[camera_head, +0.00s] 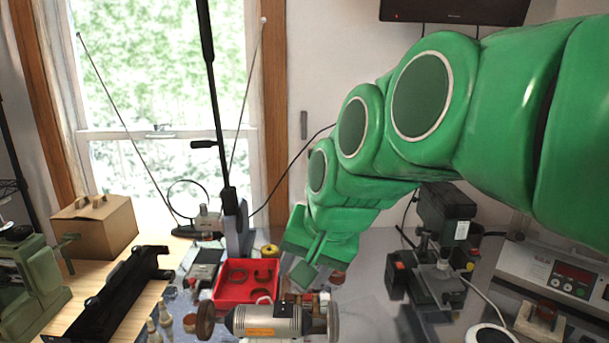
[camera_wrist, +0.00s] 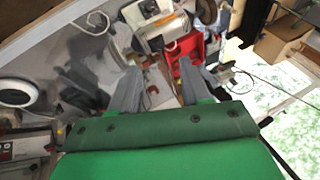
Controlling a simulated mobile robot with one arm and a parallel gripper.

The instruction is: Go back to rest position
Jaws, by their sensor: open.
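My green arm reaches in from the right in the head view, with my gripper (camera_head: 300,262) pointing down over the workbench, behind the grey motor with wheels (camera_head: 268,321). In the wrist view the two grey fingers of my gripper (camera_wrist: 158,82) are spread apart with nothing between them. The red tray (camera_head: 230,292) lies just left of my gripper and holds some dark ring-like parts. It also shows beyond the fingers in the wrist view (camera_wrist: 184,50).
A black drill press (camera_head: 437,240) stands right of my gripper. A cardboard box (camera_head: 94,226) and a green machine (camera_head: 30,275) are at the left. A dark lamp post (camera_head: 235,222) rises behind the tray. The air above the bench's left half is mostly clear.

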